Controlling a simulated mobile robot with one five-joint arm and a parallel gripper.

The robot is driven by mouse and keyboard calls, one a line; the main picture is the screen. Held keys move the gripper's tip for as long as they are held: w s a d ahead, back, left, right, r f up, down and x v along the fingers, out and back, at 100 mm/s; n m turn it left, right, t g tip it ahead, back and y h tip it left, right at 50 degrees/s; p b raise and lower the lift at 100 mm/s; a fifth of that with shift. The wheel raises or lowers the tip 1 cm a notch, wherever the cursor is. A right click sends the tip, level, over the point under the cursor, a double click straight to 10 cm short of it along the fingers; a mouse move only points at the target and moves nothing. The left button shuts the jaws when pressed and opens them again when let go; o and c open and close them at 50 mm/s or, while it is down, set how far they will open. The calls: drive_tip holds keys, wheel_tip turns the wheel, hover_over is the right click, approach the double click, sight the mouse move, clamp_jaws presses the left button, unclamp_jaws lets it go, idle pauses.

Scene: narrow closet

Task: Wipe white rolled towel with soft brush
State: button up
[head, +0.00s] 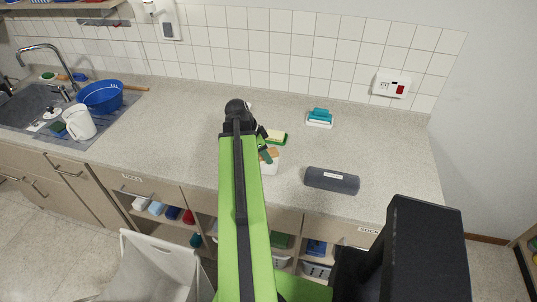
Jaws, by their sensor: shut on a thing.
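My gripper (264,150) is over the middle of the counter, partly hidden behind my green arm. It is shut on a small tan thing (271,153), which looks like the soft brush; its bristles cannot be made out. Right below the tan thing is a white shape (271,167), perhaps the end of the white rolled towel. My arm hides the rest of it. I cannot tell whether the brush touches it. A dark grey rolled towel (332,181) with a pale label lies apart to the right.
A teal and white brush (320,118) stands further back right. At the left are a sink (30,103), a blue bowl (100,96) and a white jug (79,122). The counter (400,150) is clear at far right.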

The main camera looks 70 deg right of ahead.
drive_tip(key=shift+w+a, duration=0.2)
drive_tip(key=shift+w, duration=1.35)
drive_tip(key=shift+r, duration=0.1)
wheel_tip(320, 180, up, 6)
drive_tip(key=p, duration=0.6)
drive_tip(key=shift+s, duration=0.1)
wheel_tip(320, 180, up, 3)
drive_tip(key=p, duration=0.3)
drive_tip(key=shift+r, duration=0.1)
drive_tip(key=shift+f, duration=0.2)
